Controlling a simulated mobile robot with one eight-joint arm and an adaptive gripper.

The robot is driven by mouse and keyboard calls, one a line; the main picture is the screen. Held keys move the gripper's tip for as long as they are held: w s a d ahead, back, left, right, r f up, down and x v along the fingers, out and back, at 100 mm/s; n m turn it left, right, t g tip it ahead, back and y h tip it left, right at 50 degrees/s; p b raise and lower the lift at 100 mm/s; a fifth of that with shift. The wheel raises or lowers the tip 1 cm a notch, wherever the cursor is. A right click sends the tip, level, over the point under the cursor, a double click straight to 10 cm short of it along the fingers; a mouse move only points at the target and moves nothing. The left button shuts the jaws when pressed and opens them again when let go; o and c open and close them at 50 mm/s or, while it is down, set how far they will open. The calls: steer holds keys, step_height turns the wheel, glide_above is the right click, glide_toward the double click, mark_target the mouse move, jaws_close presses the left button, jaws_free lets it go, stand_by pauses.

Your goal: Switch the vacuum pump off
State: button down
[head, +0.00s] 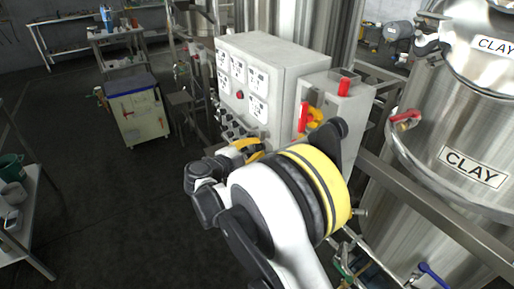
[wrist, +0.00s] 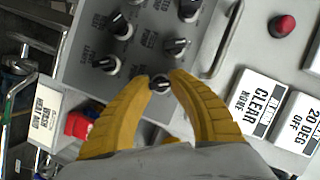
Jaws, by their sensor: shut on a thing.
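In the wrist view the knob panel (wrist: 82,50) fills the upper left. My gripper (wrist: 163,80) has its two yellow fingers closed around one small black knob (wrist: 160,86), the lowest in its row. Its label is hidden or too small to read, so I cannot tell whether it is the vacuum pump's. In the head view my gripper (head: 250,148) is at the panel's lower face, partly hidden behind my wrist.
Other knobs (wrist: 178,47) sit close to my fingers. A red block (wrist: 78,124) is at lower left. Steel tanks labelled CLAY (head: 440,130) stand at right.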

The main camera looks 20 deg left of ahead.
steer(key=c, duration=1.2)
jaws_free()
steer(key=shift+w, duration=0.1)
steer(key=v, duration=1.2)
